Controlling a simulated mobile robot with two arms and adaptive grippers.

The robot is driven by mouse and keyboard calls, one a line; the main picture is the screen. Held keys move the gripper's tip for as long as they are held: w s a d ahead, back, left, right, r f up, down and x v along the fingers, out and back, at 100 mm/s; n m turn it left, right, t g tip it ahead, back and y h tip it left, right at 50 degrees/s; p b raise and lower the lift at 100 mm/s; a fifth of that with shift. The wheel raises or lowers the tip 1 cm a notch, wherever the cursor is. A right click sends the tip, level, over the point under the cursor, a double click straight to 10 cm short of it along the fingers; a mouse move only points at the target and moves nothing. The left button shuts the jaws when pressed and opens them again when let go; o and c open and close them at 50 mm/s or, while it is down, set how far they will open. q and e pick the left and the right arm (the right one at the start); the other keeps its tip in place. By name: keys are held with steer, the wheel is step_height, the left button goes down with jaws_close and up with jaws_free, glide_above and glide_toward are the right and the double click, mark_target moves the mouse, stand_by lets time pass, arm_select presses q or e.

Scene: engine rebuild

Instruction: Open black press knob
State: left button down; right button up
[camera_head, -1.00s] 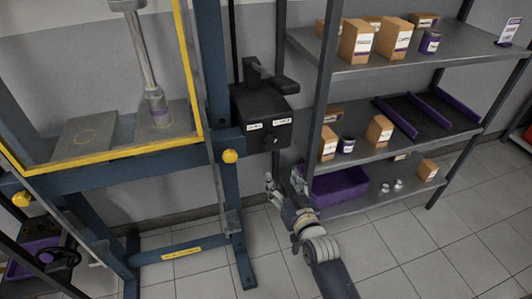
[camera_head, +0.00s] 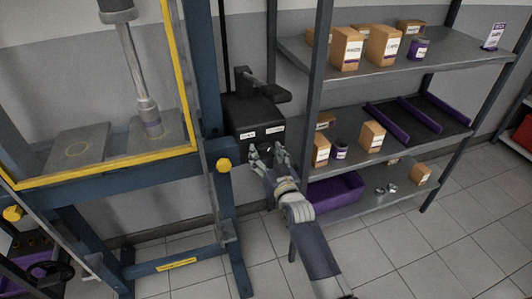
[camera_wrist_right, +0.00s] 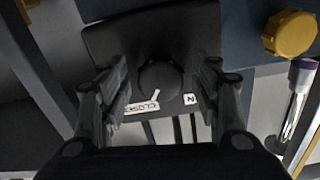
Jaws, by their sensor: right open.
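The black press knob (camera_wrist_right: 160,80) is round and sits on the face of a black control box (camera_head: 256,116) on the side of the blue press. Two white labels are beside it; one reads "CLOSED" in the right wrist view. My right gripper (camera_head: 268,155) is open in front of the box's lower front face. In the right wrist view, its two fingers (camera_wrist_right: 163,90) are on either side of the knob, with gaps between them and it. I cannot tell the depth left to the knob. My left gripper is not in view.
The blue press frame (camera_head: 205,80) with yellow edging stands left of the box. A yellow knob (camera_head: 224,165) is close by, and also shows in the right wrist view (camera_wrist_right: 290,33). A metal shelf (camera_head: 400,55) with boxes and a purple bin (camera_head: 335,188) stands to the right.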

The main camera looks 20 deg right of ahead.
steer(key=shift+w, duration=0.2)
steer(key=c, duration=1.1)
